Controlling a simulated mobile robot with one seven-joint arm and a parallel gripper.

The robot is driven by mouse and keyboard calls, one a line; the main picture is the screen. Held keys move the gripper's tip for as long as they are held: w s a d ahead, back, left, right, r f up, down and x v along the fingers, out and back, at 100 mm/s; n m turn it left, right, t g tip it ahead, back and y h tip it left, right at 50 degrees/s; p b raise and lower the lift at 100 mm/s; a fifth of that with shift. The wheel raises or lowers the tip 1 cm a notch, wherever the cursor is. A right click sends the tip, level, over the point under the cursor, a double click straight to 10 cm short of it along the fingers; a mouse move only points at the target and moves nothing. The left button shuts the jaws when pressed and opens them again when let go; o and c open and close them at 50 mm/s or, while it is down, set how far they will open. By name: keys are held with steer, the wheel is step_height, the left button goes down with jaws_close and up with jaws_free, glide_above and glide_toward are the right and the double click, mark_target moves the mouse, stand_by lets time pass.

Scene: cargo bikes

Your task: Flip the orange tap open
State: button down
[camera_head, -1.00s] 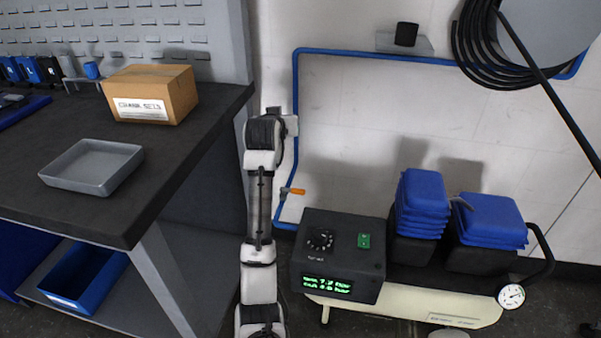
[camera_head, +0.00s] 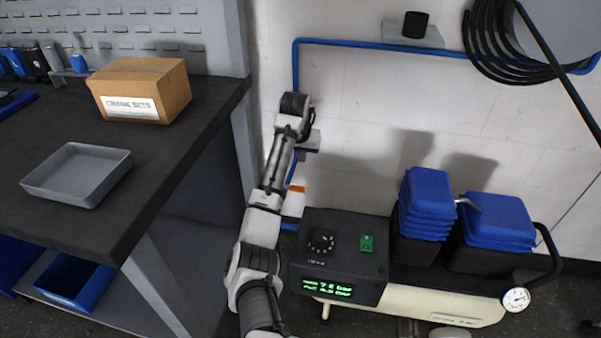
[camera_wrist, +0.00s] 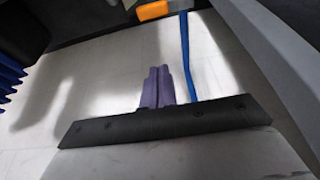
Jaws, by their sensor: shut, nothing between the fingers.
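The orange tap handle (camera_head: 297,189) sits low on the blue pipe against the wall, left of the black control box, partly hidden behind my arm. In the wrist view the orange handle (camera_wrist: 153,10) lies at the top edge, beside the blue pipe (camera_wrist: 187,55). My gripper (camera_wrist: 159,70) is shut and empty, its two purple fingers together and pointing toward the top of the picture. The fingers are left of the pipe there and apart from the handle. In the head view my gripper is near the wall above the tap, its fingers hard to make out.
The black control box (camera_head: 340,256) with its green display stands right of my arm, on a cream tank (camera_head: 410,304). Blue-topped units (camera_head: 428,205) stand further right. The workbench (camera_head: 165,150) with a carton (camera_head: 142,90) and grey tray (camera_head: 78,174) is left.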

mark_target(292, 188)
steer(key=a+x, duration=0.1)
steer(key=x, duration=0.9)
steer(key=shift+s+r, duration=0.15)
steer(key=shift+s, duration=1.95)
